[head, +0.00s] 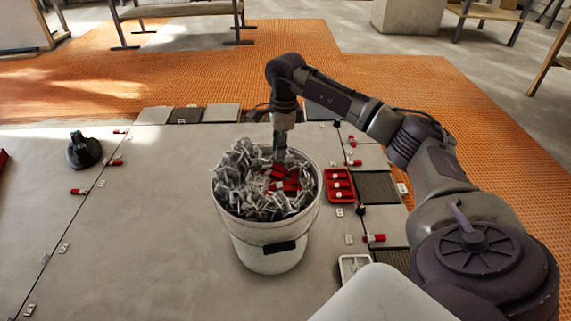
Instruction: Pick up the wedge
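Red wedges (291,186) lie among grey-white clips in a white bucket (268,250) at the centre of the head view. My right gripper (280,158) points down into the bucket's mouth, at the back of the red wedges. Its fingertips are small and partly lost among the clips, so whether it is open or shut on a wedge does not show. Other red wedges sit in clips along the tile joints, such as one (374,238) right of the bucket and one (79,192) at the left. My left gripper is not in view.
A red tray (339,186) stands just right of the bucket. A black suction cup (83,151) rests on the tiles at the left. Grey tiles between it and the bucket are mostly clear. Orange matting (400,80) and benches (180,12) lie beyond.

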